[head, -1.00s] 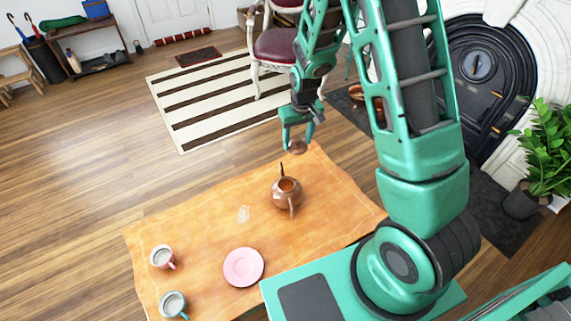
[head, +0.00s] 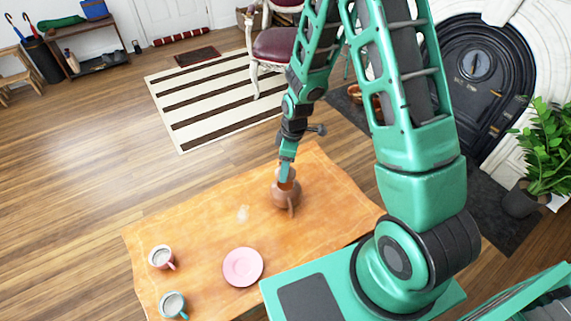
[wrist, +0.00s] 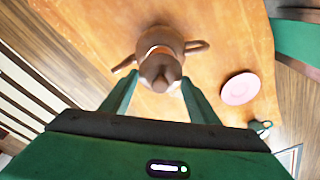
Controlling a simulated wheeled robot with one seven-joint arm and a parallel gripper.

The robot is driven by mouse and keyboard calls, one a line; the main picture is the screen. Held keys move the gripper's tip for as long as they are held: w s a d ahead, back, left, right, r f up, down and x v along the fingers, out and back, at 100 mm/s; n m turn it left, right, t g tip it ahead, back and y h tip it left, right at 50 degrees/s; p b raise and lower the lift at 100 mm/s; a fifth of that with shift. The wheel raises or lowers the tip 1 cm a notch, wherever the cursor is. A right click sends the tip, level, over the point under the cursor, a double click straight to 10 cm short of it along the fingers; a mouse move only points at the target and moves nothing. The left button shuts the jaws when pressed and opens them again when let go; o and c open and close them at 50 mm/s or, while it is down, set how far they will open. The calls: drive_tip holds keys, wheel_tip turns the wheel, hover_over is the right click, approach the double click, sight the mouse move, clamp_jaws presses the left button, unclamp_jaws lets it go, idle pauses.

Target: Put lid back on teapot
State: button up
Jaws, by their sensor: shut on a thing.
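The brown teapot (head: 284,198) stands upright on the orange-brown table, partly covered by my gripper in the head view. It also shows in the wrist view (wrist: 157,38), with handle and spout at its sides. My gripper (head: 286,174) is over the top of the teapot. In the wrist view, my gripper (wrist: 159,80) is shut on the brown lid (wrist: 160,74), which lies between its fingertips and overlaps the teapot. I cannot tell whether the lid touches the teapot's rim.
On the table (head: 205,228) are a pink saucer (head: 243,267), a pink cup (head: 161,257), a teal-handled cup (head: 172,304) and a small clear item (head: 243,213). A red chair (head: 275,47) stands beyond the table. The table's left-middle is mostly free.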

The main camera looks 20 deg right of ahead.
drive_tip(key=shift+f, duration=2.75)
drive_tip(key=shift+f, duration=0.1)
idle(0.4)
drive_tip(key=o, duration=1.6)
drive_tip(key=shift+r, duration=3.5)
clamp_jaws()
